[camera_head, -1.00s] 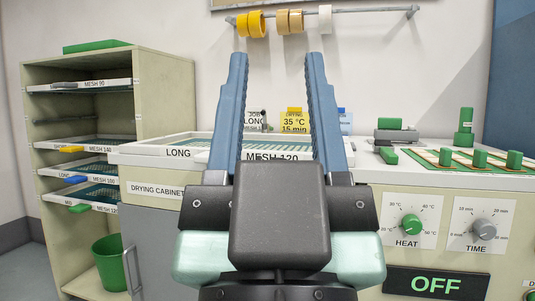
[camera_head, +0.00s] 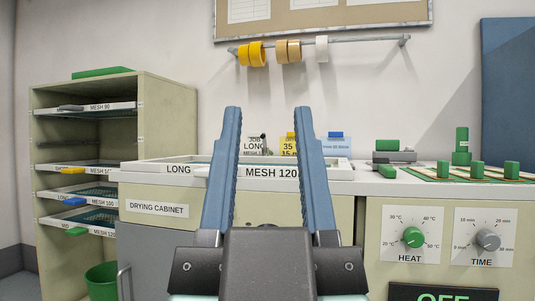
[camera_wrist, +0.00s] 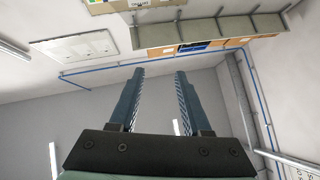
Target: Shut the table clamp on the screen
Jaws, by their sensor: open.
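The screen (camera_head: 273,171), a white frame marked LONG and MESH 120, lies on the drying cabinet's top, left of centre in the head view. My gripper (camera_head: 273,112) is open and empty, its two blue fingers pointing up in front of the screen and hiding parts of its frame. The gripper (camera_wrist: 157,75) also shows in the wrist view, open against a grey wall. I cannot clearly make out the table clamp. A small dark lever (camera_head: 263,139) stands behind the screen between the fingers; I cannot tell whether it belongs to the clamp.
A rack (camera_head: 165,115) with several screens stands at the left, a green bin (camera_head: 101,281) below. At the right are a green-handled grey tool (camera_head: 394,154), a board with green blocks (camera_head: 470,174), and HEAT (camera_head: 413,238) and TIME (camera_head: 487,240) knobs. Tape rolls (camera_head: 288,51) hang above.

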